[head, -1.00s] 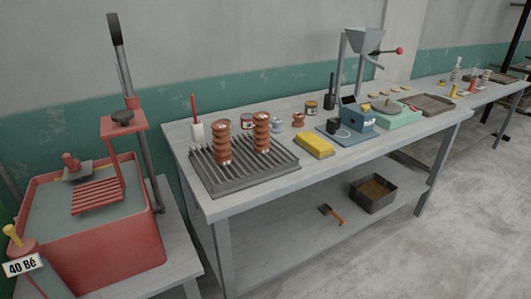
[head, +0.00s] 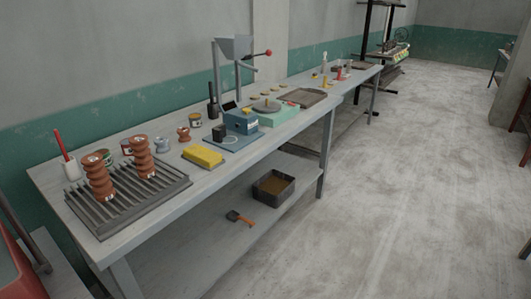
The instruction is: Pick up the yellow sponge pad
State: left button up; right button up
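In the head view, the yellow sponge pad (head: 203,155) lies flat on the grey workbench (head: 238,160), near its front edge. It is a yellow block with a darker base or underside edge. It sits just right of the slatted metal rack and left of the blue device. Nothing covers it. Neither of my grippers shows in the head view.
A slatted rack (head: 118,205) holds two ribbed brown pieces (head: 98,178). A blue device (head: 240,121) stands on a mat right of the pad. A bin (head: 273,187) and a small brush-like tool (head: 239,218) lie on the lower shelf. Open floor (head: 400,200) lies right.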

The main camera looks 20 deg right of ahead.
aim_at(207, 157)
jog(key=z, duration=0.25)
jog(key=i+l+u, duration=0.1)
jog(key=u, duration=0.3)
jog(key=i+l+u, duration=0.1)
jog(key=l+u, duration=0.4)
jog(key=u, duration=0.3)
jog(key=l+u, duration=0.25)
jog(key=l, duration=0.65)
jog(key=l+u, duration=0.25)
jog(key=l, duration=0.65)
jog(key=l+u, duration=0.25)
jog(key=l, duration=0.6)
